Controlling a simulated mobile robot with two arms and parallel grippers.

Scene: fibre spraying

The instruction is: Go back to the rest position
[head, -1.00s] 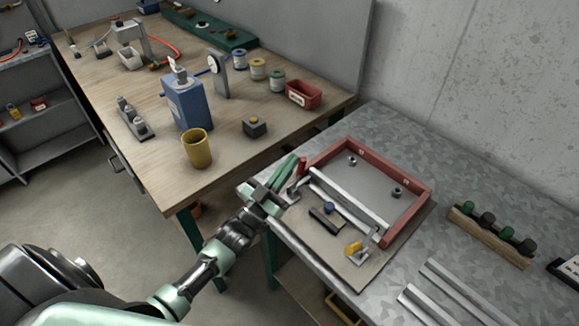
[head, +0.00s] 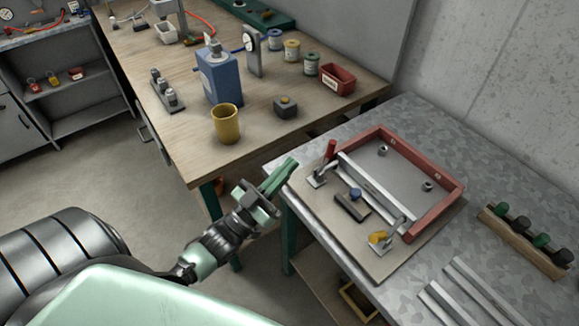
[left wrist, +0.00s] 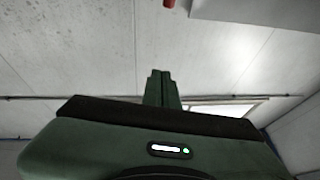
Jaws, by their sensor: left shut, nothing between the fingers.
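My left gripper (head: 277,178) is in the middle of the head view, its green fingers together with nothing between them. It is just off the left edge of the metal table (head: 500,160), beside the board with the red-framed fixture (head: 432,214). In the left wrist view the shut fingers (left wrist: 161,88) point at a pale wall or ceiling. My right gripper is in neither view.
The fixture carries a red-handled clamp (head: 329,150) and a yellow-tipped clamp (head: 379,238). A wooden workbench (head: 180,150) holds a yellow cup (head: 226,124) and a blue canister (head: 222,80). A rack with dark and green knobs (head: 524,240) and metal bars (head: 475,290) lie to the right.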

